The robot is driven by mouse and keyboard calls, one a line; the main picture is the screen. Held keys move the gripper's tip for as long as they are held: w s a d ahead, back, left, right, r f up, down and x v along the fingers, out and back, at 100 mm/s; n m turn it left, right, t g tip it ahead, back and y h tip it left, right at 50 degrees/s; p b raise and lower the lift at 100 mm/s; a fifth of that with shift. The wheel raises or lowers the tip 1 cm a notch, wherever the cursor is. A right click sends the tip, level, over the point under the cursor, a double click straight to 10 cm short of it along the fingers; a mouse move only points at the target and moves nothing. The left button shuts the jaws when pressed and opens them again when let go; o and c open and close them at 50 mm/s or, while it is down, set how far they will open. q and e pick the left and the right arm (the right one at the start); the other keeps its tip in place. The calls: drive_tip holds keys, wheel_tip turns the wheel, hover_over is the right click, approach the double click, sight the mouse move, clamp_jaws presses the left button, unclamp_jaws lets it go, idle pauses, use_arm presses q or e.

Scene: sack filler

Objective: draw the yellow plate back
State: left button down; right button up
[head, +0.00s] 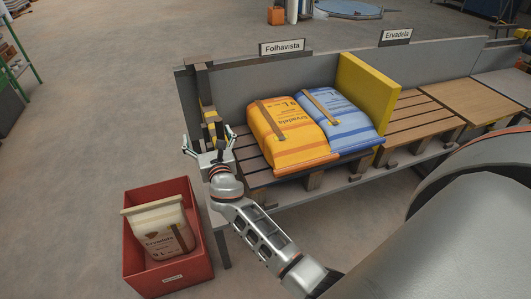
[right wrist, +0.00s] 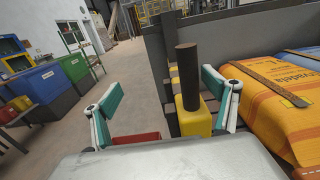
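The yellow plate (head: 368,90) stands upright on the slatted bench, right of a blue sack (head: 340,118) and an orange sack (head: 288,130); the blue sack is close against it. My right gripper (head: 210,142) is at the bench's left end, left of the orange sack and well away from the plate. Its fingers are spread and empty. In the right wrist view, a dark upright post with a yellow base (right wrist: 193,95) stands ahead, nearer the right finger. I cannot tell whether anything touches it. My left gripper is not in view.
A red crate (head: 140,278) holding a cream sack (head: 162,238) stands on the floor at left. Grey walls (head: 240,78) back the bench, with signs "Folhavista" (head: 282,47) and "Ervadela" (head: 396,36). Empty slats (head: 415,118) lie right of the plate.

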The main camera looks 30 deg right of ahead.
sight(221, 133)
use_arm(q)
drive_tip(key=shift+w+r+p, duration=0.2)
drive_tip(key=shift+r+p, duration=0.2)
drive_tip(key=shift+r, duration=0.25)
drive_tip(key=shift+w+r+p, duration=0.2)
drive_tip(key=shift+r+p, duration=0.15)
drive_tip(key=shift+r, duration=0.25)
use_arm(e)
drive_tip(key=shift+s+d, duration=0.2)
drive_tip(key=shift+d, duration=0.55)
drive_tip(key=shift+s+d, duration=0.15)
drive_tip(key=shift+d, duration=0.55)
drive_tip(key=shift+s+d, duration=0.2)
drive_tip(key=shift+d, duration=0.55)
drive_tip(key=shift+s+a, duration=0.1)
drive_tip(key=shift+s, duration=0.5)
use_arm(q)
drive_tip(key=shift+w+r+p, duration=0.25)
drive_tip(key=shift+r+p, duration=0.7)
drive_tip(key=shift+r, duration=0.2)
use_arm(e)
drive_tip(key=v, duration=0.7)
drive_tip(key=shift+s+a, duration=0.15)
drive_tip(key=shift+s, duration=0.2)
